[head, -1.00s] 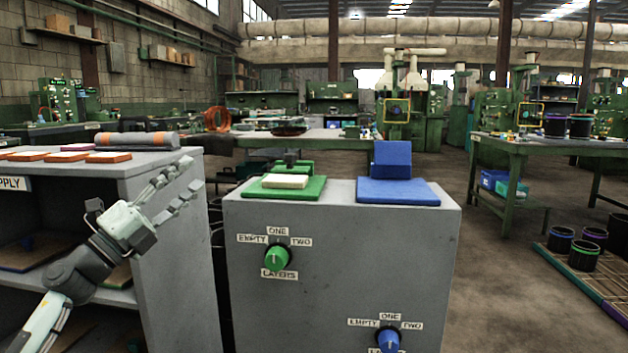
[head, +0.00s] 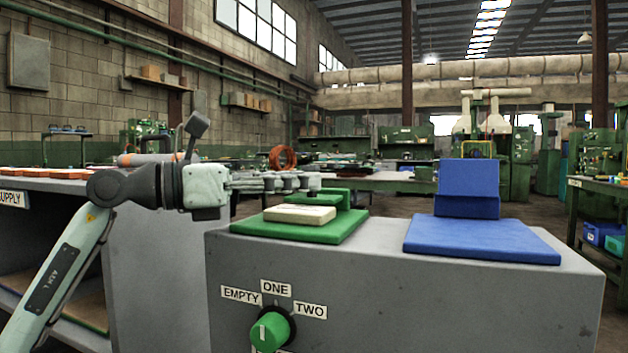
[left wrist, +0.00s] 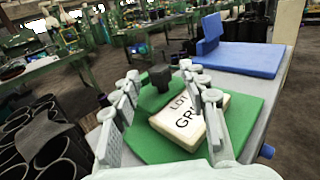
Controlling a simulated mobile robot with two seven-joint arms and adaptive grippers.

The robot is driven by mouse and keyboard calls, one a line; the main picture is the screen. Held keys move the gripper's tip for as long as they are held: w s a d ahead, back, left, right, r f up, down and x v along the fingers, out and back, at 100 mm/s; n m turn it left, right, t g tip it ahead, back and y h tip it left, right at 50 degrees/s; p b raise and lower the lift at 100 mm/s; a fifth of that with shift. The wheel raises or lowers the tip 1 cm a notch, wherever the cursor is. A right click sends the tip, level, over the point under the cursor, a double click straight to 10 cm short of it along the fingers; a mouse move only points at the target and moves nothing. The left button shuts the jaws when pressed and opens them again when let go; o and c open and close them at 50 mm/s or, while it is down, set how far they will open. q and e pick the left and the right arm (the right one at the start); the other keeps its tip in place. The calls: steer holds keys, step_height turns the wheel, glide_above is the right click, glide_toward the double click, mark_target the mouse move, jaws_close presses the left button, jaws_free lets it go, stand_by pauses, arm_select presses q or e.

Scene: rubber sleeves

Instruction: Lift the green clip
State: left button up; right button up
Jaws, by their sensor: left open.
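My left gripper (head: 308,183) is open above the pad, reaching in from the left. In the left wrist view its fingertips (left wrist: 160,70) stand on either side of the clip, apart from each other; I cannot tell if they touch it. My right gripper is out of view.
The pad lies on a grey cabinet (head: 400,300) with a green dial (head: 270,333). A blue pad (head: 485,240) with an upright blue block (head: 467,187) stands to the right. A grey supply shelf (head: 150,270) is at left. The cabinet strip between the pads is clear.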

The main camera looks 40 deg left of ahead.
arm_select(q)
steer(key=shift+x, duration=1.45)
steer(key=shift+w, duration=0.1)
jaws_close()
